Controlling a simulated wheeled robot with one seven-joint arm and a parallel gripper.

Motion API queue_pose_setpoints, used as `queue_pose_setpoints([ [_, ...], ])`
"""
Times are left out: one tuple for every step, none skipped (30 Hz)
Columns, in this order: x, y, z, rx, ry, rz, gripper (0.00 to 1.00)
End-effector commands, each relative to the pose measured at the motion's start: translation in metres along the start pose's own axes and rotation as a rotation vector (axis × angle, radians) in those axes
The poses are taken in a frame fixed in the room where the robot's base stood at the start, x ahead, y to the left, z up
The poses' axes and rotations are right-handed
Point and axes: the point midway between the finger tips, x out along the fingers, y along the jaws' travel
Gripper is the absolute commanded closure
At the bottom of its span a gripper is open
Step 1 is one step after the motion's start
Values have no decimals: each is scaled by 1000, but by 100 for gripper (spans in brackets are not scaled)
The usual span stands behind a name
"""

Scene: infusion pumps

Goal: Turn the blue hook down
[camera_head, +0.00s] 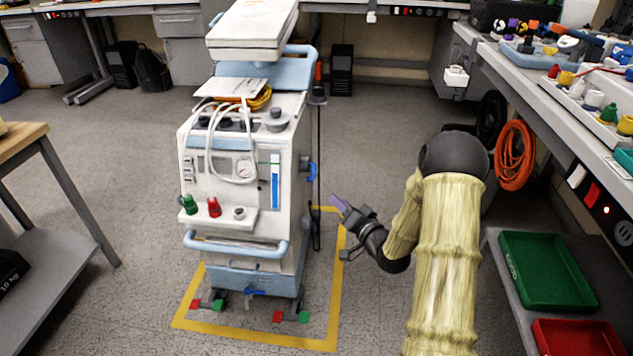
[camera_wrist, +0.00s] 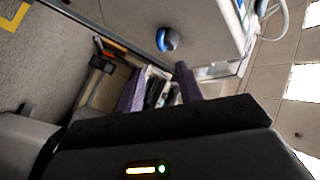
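The blue hook (camera_head: 311,172) sits on the right side wall of the white and blue medical cart (camera_head: 262,185). In the wrist view the hook (camera_wrist: 163,40) shows as a blue piece on a grey round mount, ahead of the fingertips. Its exact turn is hard to tell. My gripper (camera_head: 340,206) is to the right of and a little below the hook, apart from it. In the wrist view its two purple fingers (camera_wrist: 158,88) stand apart with nothing between them.
A dark pole with a cable (camera_head: 318,160) stands by the cart's right rear side. A yellow floor frame (camera_head: 262,338) surrounds the cart. A green tray (camera_head: 547,272) and a red tray (camera_head: 577,338) lie on a shelf at the right.

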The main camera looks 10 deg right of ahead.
Motion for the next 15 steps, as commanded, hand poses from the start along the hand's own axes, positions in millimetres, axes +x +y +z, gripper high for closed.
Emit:
queue_pose_setpoints([
  [10,0,2,-3,0,-5,64],
  [15,0,2,-3,1,-5,64],
  [22,0,2,-2,1,-4,64],
  [28,1,2,-2,1,-4,64],
  [33,0,2,-2,0,-4,64],
  [40,0,2,-3,1,-5,64],
  [45,0,2,-2,1,-4,64],
  [51,0,2,-2,2,-4,64],
  [58,0,2,-2,0,-4,64],
  [63,0,2,-3,1,-5,64],
  [68,0,2,-2,1,-5,64],
  [75,0,2,-1,2,-4,64],
  [80,1,2,-1,2,-4,64],
  [86,1,2,-2,1,-4,64],
  [93,1,2,-2,1,-4,64],
])
